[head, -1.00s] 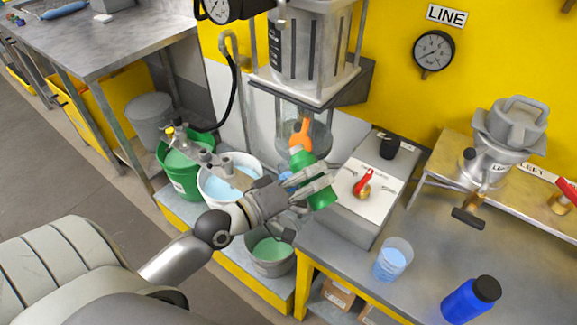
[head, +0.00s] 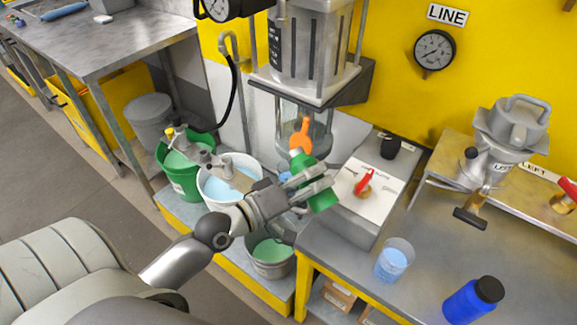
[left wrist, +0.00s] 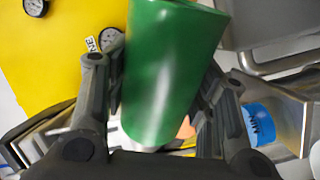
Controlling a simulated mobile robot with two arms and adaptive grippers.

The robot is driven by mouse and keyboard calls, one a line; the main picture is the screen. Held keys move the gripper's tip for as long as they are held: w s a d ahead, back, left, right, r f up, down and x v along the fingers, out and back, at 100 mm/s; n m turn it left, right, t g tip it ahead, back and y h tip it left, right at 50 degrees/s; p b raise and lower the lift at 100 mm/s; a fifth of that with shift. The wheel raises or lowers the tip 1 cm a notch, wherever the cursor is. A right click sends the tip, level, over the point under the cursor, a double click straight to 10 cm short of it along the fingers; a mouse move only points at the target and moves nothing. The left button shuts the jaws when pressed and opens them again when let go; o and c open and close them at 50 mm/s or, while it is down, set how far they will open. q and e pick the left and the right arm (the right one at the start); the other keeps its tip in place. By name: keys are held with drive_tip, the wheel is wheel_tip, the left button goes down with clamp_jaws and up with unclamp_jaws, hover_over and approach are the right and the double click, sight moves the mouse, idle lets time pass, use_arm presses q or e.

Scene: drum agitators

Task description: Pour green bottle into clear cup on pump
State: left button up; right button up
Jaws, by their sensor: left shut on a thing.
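The green bottle (head: 304,166) is held tilted in my left gripper (head: 322,183), whose fingers close around its body. Its green body fills the middle of the left wrist view (left wrist: 172,70), between the fingers. An orange piece (head: 301,134) shows just above the bottle's upper end; I cannot tell whether it belongs to the bottle. A clear cylinder-like cup (head: 322,134) stands behind it, below the grey vessel. The bottle overlaps it in the picture, and I cannot tell the gap. My right gripper is not in view.
A clear cup of blue liquid (head: 394,260) and a blue bottle (head: 470,302) stand on the front bench.

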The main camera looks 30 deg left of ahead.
use_arm(q)
drive_tip(key=shift+d+r+n+p, duration=0.1)
drive_tip(key=shift+r+n+p, duration=0.45)
drive_tip(key=shift+n, duration=0.35)
idle(1.9)
drive_tip(key=shift+a+f+n, duration=0.1)
drive_tip(key=shift+a+n, duration=0.1)
drive_tip(key=shift+n, duration=0.3)
idle(2.0)
